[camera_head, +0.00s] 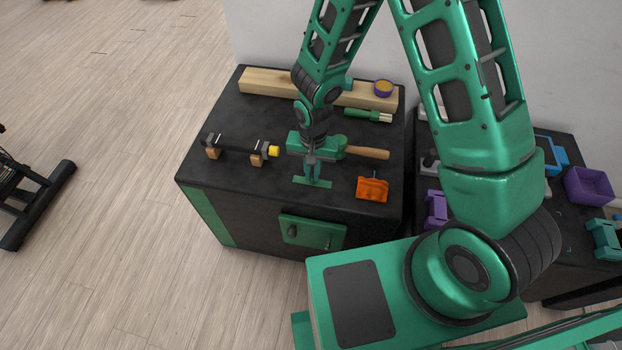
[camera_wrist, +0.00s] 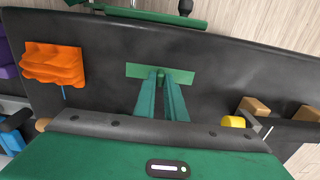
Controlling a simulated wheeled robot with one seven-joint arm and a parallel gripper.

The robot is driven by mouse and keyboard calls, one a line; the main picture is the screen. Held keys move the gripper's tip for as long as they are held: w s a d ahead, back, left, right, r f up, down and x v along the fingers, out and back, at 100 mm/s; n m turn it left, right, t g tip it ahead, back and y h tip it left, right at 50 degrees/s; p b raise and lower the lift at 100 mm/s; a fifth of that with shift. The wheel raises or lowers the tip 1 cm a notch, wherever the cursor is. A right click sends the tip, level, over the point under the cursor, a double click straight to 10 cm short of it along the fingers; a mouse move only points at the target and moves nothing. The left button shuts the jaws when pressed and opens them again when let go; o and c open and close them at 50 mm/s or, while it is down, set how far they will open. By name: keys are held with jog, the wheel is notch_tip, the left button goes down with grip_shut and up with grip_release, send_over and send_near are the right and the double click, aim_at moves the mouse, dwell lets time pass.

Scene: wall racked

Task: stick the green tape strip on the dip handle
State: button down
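The green tape strip (camera_head: 299,180) is thin and flat, near the front of the black bench top. In the wrist view the strip (camera_wrist: 137,70) lies crosswise at my fingertips. My gripper (camera_head: 312,178) points down over the strip's middle. In the wrist view my two fingers (camera_wrist: 162,76) are close together, with a small raised green tab of the strip between them. I cannot tell whether the strip touches the bench. A dark bar with a yellow end (camera_head: 235,146) rests on two wooden blocks to the left; it looks like the dip handle, though no label shows this.
An orange ridged block (camera_head: 372,189) stands right of my gripper. A wooden handle (camera_head: 367,153) lies behind it. Bare bench top lies between the bar and the strip.

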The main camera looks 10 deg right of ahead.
aim_at(311, 177)
jog(key=shift+r, duration=0.1)
dwell(0.3)
jog(key=shift+r, duration=0.45)
jog(key=r, duration=0.3)
jog(key=shift+s+a+r, duration=0.25)
jog(key=shift+s+r, duration=0.05)
jog(key=s+a+r, duration=0.6)
jog(key=s, duration=0.3)
jog(key=shift+r, duration=0.15)
jog(key=shift+w, duration=0.15)
